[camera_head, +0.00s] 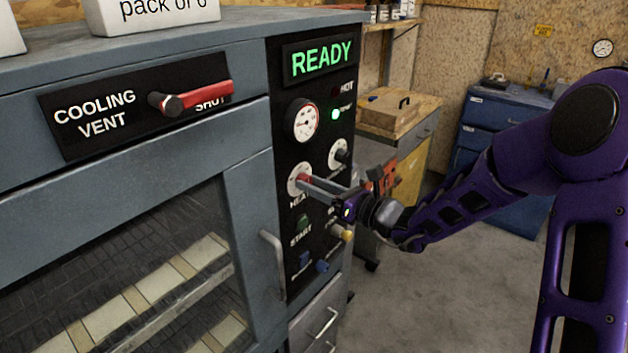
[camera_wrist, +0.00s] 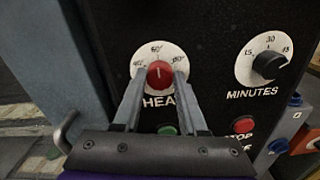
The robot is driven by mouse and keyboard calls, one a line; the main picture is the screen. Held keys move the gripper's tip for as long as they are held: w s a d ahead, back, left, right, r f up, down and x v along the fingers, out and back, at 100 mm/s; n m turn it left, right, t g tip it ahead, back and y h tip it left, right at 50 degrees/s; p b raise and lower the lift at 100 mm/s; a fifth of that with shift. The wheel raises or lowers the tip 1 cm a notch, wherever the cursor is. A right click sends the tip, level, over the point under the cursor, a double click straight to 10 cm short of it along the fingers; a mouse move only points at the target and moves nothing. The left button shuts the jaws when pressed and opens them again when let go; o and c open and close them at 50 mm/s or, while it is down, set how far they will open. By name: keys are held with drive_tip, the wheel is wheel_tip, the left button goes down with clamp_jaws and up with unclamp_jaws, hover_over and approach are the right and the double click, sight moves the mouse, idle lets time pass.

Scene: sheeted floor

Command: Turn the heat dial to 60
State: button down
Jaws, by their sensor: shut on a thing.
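The heat dial is a white disc with a red knob (camera_wrist: 159,75) and sits on the black control panel (camera_head: 312,130). In the head view the heat dial (camera_head: 296,179) is partly covered by my gripper. My gripper (camera_wrist: 159,78) is shut on the red knob, one finger at each side. In the head view my gripper (camera_head: 308,184) reaches in from the right. The knob's white line points up, about toward the top mark, which looks like 60.
A minutes dial (camera_wrist: 268,65) with a black knob is right of the heat dial. Green start (camera_head: 303,223) and red stop (camera_wrist: 244,125) buttons sit below. A green READY display (camera_head: 321,58) tops the panel. The cooling vent's red lever (camera_head: 205,96) and an oven door handle (camera_head: 273,264) are left.

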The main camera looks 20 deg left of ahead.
idle(0.5)
drive_tip(key=shift+c, duration=2.3)
unclamp_jaws()
drive_tip(key=shift+d, duration=0.1)
drive_tip(key=v, duration=1.7)
drive_tip(key=shift+s, duration=0.2)
drive_tip(key=shift+w+d+f, duration=0.1)
drive_tip(key=shift+f, duration=0.05)
